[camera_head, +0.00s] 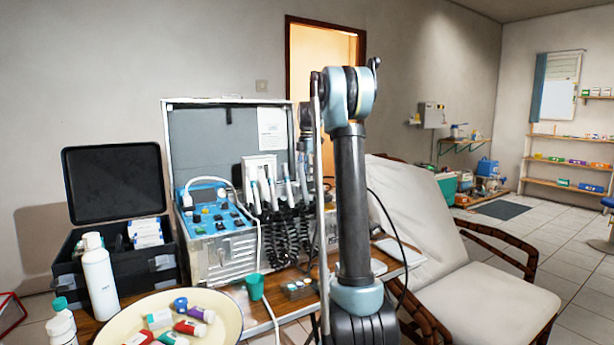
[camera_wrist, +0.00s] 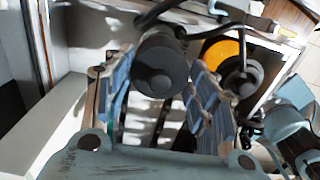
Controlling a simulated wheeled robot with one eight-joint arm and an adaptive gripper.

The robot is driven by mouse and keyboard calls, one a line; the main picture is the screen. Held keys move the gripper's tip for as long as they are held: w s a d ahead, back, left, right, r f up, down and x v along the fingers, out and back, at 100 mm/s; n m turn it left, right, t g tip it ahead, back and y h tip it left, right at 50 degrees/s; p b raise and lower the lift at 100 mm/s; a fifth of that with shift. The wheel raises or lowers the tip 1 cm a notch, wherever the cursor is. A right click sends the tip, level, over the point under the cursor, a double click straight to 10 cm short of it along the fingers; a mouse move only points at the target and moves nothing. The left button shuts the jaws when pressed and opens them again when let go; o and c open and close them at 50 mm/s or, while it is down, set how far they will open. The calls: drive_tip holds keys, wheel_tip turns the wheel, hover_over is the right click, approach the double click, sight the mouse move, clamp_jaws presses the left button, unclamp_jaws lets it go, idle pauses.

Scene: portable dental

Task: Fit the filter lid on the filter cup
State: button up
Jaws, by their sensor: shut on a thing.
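In the wrist view my gripper (camera_wrist: 160,62) has its two blue-padded fingers on either side of a dark grey round piece with a raised centre. I take this piece to be the filter lid (camera_wrist: 155,80). To its right is an orange disc (camera_wrist: 220,50) with another dark grey round part (camera_wrist: 240,78) in front of it. I cannot tell whether these belong to the filter cup. In the head view my arm stands in front of the case and hides much of its right side. The gripper, lid and cup cannot be made out there.
The open dental case (camera_head: 225,255) stands on the table with coiled black hoses. A black box (camera_head: 115,190) and white bottle (camera_head: 100,280) are at left. A reclining chair (camera_head: 480,295) stands right.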

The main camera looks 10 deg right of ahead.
sight(308, 183)
drive_tip(key=shift+f, duration=0.3)
idle(0.7)
drive_tip(key=shift+f, duration=1.2)
drive_tip(key=shift+f, duration=0.15)
drive_tip(key=shift+f, duration=0.5)
drive_tip(key=shift+f, duration=0.2)
drive_tip(key=o, duration=1)
drive_tip(key=shift+r, duration=0.1)
